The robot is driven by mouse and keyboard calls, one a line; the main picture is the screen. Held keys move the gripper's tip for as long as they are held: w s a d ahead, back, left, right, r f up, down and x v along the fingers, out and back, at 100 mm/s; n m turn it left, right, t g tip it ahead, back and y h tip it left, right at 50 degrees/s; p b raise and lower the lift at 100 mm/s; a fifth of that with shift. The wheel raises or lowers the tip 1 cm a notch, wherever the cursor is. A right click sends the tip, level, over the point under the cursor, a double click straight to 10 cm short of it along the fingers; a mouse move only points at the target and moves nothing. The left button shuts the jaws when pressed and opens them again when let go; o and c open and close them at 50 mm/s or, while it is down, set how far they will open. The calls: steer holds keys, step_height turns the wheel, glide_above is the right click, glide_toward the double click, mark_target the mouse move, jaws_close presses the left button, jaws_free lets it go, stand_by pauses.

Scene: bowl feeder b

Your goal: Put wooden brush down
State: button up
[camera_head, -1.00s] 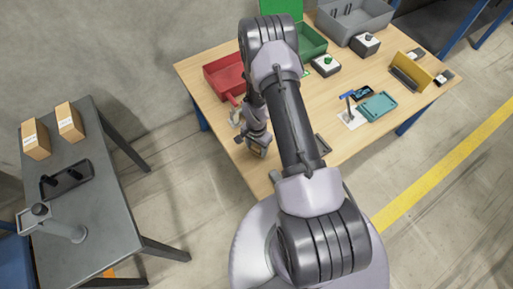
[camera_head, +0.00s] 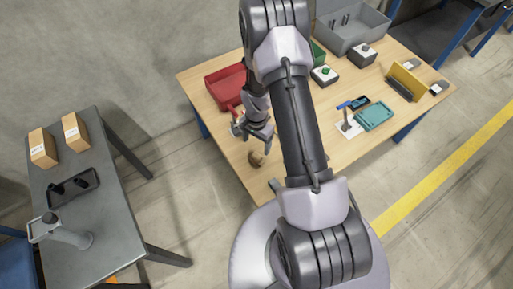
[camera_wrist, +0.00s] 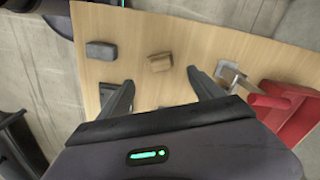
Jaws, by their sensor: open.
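The wooden brush (camera_wrist: 159,62) is a small brown block lying on the wooden table (camera_wrist: 150,25). It also shows in the head view (camera_head: 256,158), near the table's front left edge. My gripper (camera_wrist: 161,80) is open, its two fingers spread with nothing between them. The brush lies apart from the fingers, beyond their tips in the wrist view. In the head view my gripper (camera_head: 262,136) is above and just behind the brush. The brush's underside is hidden.
A dark grey block (camera_wrist: 100,50) lies left of the brush in the wrist view. A red bin (camera_head: 224,88) stands at the table's back left. A teal tray (camera_head: 374,117) lies at the right. The table around the brush is bare.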

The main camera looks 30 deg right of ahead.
steer(key=a+r+n+t, duration=0.15)
steer(key=a+r, duration=0.25)
steer(key=r, duration=1)
steer(key=a+r+n+t, duration=0.1)
steer(key=a+r+n, duration=0.15)
steer(key=r, duration=1.15)
steer(key=s+a+r+n+t+y, duration=0.1)
steer(key=s+a+r+n, duration=0.1)
steer(key=s+a+r, duration=0.2)
steer(key=s+a+r+n+t+y, duration=0.1)
steer(key=s+a+r+n+t, duration=0.1)
steer(key=s+a+r, duration=0.3)
steer(key=s+r, duration=0.4)
steer(key=s, duration=0.4)
steer(key=shift+s+a+r+n, duration=0.15)
steer(key=shift+a+n, duration=0.1)
steer(key=shift+n, duration=0.15)
